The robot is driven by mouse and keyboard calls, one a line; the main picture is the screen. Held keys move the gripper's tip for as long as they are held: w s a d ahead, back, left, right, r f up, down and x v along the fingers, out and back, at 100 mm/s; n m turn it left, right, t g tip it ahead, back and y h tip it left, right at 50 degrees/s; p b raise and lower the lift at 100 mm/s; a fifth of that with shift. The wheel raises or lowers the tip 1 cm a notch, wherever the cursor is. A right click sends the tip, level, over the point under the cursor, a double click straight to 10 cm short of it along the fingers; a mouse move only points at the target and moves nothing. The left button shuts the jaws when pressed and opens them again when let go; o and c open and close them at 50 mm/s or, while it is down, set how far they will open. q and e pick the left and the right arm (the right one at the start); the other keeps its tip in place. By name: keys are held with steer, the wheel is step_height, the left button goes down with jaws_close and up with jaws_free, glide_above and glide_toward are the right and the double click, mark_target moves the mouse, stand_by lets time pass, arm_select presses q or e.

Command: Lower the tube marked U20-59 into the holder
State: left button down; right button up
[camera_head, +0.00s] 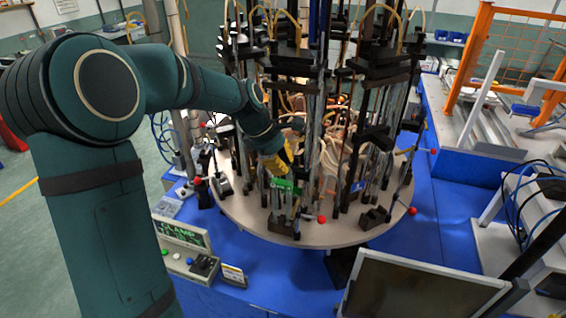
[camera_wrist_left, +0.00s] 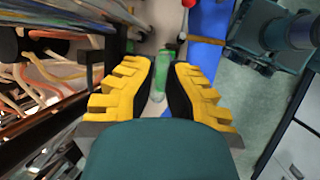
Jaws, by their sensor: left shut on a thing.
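My left gripper (camera_head: 284,168) reaches in from the left over the front of the round table, and its yellow fingers are shut on a tube with a green band (camera_head: 285,186). The tube looks clear below the band and hangs roughly upright; its marking is too small to read. A dark holder block (camera_head: 283,224) stands on the table just below it; I cannot tell whether the tube's lower end is inside it. In the left wrist view the green part of the tube (camera_wrist_left: 163,62) shows between the fingertips (camera_wrist_left: 166,75). My right gripper is not in view.
The round table (camera_head: 330,237) carries tall dark stands and rods close behind the gripper. A red ball knob (camera_head: 321,219) sits right of the holder. A control box (camera_head: 185,250) stands at the front left and a dark screen (camera_head: 415,290) at the front right.

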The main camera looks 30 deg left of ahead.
arm_select(q)
steer(key=shift+f+b, duration=0.4)
steer(key=shift+f, duration=0.4)
steer(key=c, duration=1.1)
jaws_free()
steer(key=shift+o, duration=0.2)
steer(key=shift+r, duration=0.1)
steer(key=shift+r+p, duration=1.15)
steer(key=shift+r, duration=1)
steer(key=v, duration=1.2)
